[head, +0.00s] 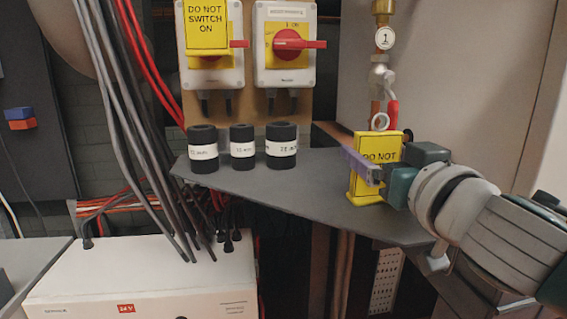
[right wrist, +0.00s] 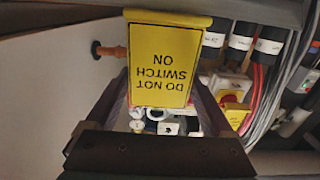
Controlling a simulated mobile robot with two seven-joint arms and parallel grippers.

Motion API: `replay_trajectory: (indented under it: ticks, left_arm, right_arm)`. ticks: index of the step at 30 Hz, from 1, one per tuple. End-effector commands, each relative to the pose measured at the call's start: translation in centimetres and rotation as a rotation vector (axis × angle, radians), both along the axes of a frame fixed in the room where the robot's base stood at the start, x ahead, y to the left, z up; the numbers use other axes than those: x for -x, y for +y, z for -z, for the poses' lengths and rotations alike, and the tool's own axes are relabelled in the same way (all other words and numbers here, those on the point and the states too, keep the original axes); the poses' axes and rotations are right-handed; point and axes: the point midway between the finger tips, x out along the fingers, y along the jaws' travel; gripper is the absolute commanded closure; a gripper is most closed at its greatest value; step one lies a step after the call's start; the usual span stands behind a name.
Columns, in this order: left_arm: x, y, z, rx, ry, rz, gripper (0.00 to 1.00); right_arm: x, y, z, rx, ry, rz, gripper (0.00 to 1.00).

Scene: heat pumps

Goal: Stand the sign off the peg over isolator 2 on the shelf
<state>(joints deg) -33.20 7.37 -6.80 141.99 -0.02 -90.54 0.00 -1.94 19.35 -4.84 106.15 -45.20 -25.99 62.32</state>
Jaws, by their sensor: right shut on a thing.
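A yellow "DO NOT SWITCH ON" sign (head: 364,184) is upright near the right end of the grey shelf (head: 250,187). My right gripper (head: 376,171) is shut on this sign and covers part of its face. The sign's foot appears to meet the shelf top; I cannot tell whether it bears its full weight. The right wrist view shows the sign (right wrist: 163,60) upside down between the fingers. A second yellow sign (head: 206,25) hangs over the left isolator (head: 222,75). The right isolator (head: 286,85) has a red handle and no sign over it. My left gripper is not in view.
Several black cylinders with white labels, such as the middle one (head: 242,148), stand at the shelf's back left. The shelf between them and the held sign is clear. A copper pipe with a valve and gauge (head: 385,39) rises behind the sign. Cables (head: 140,120) hang at the left.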

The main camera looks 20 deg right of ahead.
Motion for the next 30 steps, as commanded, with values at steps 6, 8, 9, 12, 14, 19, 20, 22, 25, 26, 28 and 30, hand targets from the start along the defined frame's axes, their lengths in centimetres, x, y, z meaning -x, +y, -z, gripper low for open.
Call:
replay_trajectory:
  ticks: [6,8,9,12,14,19,20,22,25,26,28,30]
  left_arm:
    - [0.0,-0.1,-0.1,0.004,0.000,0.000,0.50]
    - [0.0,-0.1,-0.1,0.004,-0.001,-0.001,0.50]
    - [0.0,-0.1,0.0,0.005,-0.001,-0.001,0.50]
    - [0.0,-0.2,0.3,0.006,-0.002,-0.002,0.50]
    - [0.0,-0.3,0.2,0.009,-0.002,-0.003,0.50]
    - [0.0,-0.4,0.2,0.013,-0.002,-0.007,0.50]
    - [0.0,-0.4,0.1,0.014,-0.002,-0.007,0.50]
    - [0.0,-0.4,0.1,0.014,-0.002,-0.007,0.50]
    - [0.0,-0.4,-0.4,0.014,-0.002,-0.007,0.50]
    - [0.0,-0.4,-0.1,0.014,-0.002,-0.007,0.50]
    - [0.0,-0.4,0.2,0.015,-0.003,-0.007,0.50]
    - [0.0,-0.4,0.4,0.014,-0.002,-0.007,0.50]
  right_arm:
    - [0.1,0.0,-0.1,0.000,-0.001,0.001,0.44]
    - [0.1,0.0,0.0,0.000,-0.001,0.001,0.44]
    - [0.1,0.0,0.1,-0.001,-0.001,0.001,0.44]
    - [0.1,0.0,0.4,-0.001,0.000,0.002,0.12]
    - [0.1,0.0,0.2,0.000,0.000,0.001,0.05]
    - [0.1,0.0,0.2,0.000,-0.001,0.001,0.00]
    - [0.1,0.0,0.2,0.000,0.000,0.001,0.00]
    - [0.1,0.0,0.2,0.000,-0.001,0.001,0.00]
    - [0.2,0.0,-0.3,0.000,-0.001,0.001,0.00]
    - [0.5,0.1,0.0,-0.001,0.000,0.000,0.00]
    - [1.4,0.4,0.2,-0.003,0.000,0.000,0.00]
    - [2.6,0.6,0.2,-0.002,0.001,0.001,0.00]
